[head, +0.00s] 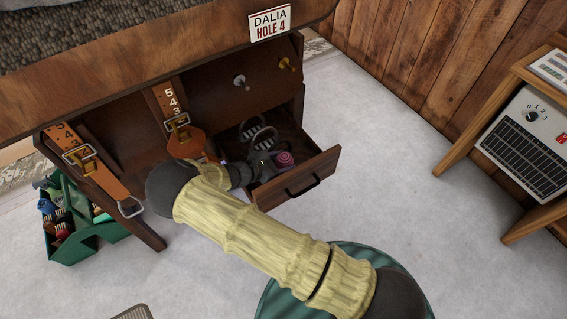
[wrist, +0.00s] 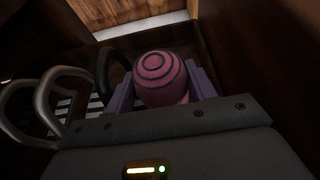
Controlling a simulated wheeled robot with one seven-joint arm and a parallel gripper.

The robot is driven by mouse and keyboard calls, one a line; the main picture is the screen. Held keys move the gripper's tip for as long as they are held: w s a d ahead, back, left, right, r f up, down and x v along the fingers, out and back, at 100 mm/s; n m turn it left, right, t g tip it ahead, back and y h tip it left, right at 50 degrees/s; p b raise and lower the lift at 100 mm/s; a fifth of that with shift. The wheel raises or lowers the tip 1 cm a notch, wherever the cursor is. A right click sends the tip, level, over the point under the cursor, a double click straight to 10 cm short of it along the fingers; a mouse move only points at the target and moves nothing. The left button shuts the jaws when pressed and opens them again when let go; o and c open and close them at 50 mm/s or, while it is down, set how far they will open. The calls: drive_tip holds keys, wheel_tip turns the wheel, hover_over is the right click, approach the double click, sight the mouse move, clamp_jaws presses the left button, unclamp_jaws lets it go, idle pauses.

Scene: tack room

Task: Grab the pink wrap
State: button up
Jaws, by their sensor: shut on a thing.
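The pink wrap (wrist: 162,78) is a rounded pink roll with dark spiral rings. In the wrist view it sits between the two purple-grey fingers of my gripper (wrist: 160,88), which are shut on it at its left and right sides. My gripper (head: 273,163) reaches down into the drawer there. The wrap's underside is hidden, so I cannot tell whether it touches the drawer floor.
Metal loop-shaped pieces (head: 258,133) lie in the drawer beside my gripper, and the drawer walls are close around. Leather straps with buckles (head: 178,125) hang left of the drawer. A green tote (head: 75,240) stands at the left.

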wheel_tip(320, 180, up, 18)
drive_tip(key=p, duration=0.4)
idle(0.5)
